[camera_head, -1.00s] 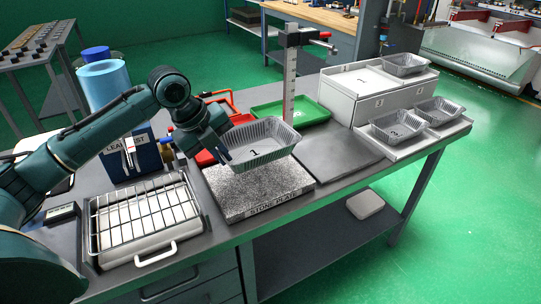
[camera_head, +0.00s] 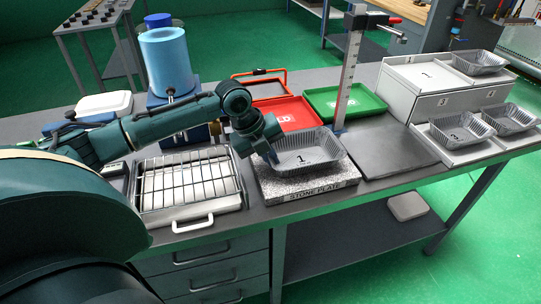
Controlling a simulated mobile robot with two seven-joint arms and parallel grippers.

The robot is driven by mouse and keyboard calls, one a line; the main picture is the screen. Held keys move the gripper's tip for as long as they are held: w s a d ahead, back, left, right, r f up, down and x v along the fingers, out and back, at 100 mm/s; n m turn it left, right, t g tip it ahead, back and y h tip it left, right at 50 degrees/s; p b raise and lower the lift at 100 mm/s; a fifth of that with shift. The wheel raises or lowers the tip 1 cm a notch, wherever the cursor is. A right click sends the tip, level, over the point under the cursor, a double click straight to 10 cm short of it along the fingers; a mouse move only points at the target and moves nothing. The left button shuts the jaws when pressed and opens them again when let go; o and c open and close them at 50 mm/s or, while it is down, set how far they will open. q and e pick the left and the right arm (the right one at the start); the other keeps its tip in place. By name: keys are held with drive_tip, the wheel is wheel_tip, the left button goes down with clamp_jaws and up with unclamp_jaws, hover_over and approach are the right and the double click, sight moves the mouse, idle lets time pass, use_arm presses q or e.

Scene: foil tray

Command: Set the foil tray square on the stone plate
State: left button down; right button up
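The silver foil tray marked 1 (camera_head: 318,158) is over the speckled stone plate (camera_head: 335,184), whose front edge is labelled STONE PLATE. The tray looks roughly level and covers much of the plate's top. Its underside is very close to the plate; I cannot tell whether it touches all along. My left gripper (camera_head: 269,154) is at the tray's left wall and appears shut on its rim, with the fingertips partly hidden. My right gripper is out of view.
A wire rack on a pan (camera_head: 188,188) lies left of the plate. A red tray (camera_head: 290,113), green tray (camera_head: 345,101) and upright ruled post (camera_head: 348,70) stand behind. A dark flat slab (camera_head: 395,152) lies right. Other foil trays (camera_head: 460,129) sit at the far right.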

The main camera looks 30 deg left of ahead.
use_arm(q)
drive_tip(key=c, duration=1.6)
unclamp_jaws()
drive_tip(key=shift+c, duration=0.2)
drive_tip(key=v, duration=1.2)
drive_tip(key=shift+s, duration=0.1)
